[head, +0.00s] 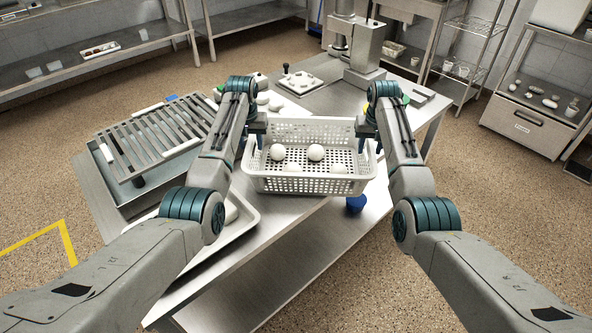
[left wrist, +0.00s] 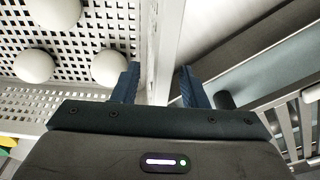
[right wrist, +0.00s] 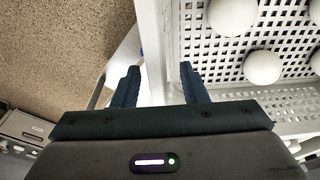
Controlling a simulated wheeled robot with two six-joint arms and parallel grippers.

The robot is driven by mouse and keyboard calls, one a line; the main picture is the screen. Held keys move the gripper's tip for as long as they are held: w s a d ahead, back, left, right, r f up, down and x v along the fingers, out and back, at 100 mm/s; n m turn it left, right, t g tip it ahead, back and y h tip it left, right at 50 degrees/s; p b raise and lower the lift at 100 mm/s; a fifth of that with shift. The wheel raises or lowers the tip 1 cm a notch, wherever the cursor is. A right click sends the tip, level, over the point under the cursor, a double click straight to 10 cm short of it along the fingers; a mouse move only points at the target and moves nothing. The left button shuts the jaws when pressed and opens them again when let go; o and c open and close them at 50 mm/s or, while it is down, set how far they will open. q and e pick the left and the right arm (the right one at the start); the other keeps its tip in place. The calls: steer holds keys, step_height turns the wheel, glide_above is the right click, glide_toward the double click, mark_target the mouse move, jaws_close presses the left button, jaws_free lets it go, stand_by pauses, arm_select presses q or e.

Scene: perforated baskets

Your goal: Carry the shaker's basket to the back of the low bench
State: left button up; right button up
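The white perforated basket (head: 318,186) is in the middle of the head view, with several pale round balls inside. It looks level and overlaps the front right corner of the steel bench (head: 275,215); whether it touches the bench top is hard to tell. My left gripper (head: 257,128) has its fingers on either side of the basket's left wall, also in the left wrist view (left wrist: 160,80). My right gripper (head: 368,130) has its fingers on either side of the right wall, also in the right wrist view (right wrist: 160,80).
A slatted metal rack (head: 155,135) stands on the bench's left. A pale tray (head: 215,243) lies at the front left, partly behind my left arm. A machine with a column (head: 364,50) and a white plate with knobs (head: 299,82) stand behind the basket.

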arm_select(q)
step_height(320, 180, up, 12)
steer(key=s, duration=0.1)
steer(key=shift+s, duration=0.25)
arm_select(e)
step_height(320, 180, up, 12)
steer(key=s, duration=0.1)
steer(key=shift+s, duration=0.2)
steer(key=shift+f, duration=0.1)
stand_by(0.5)
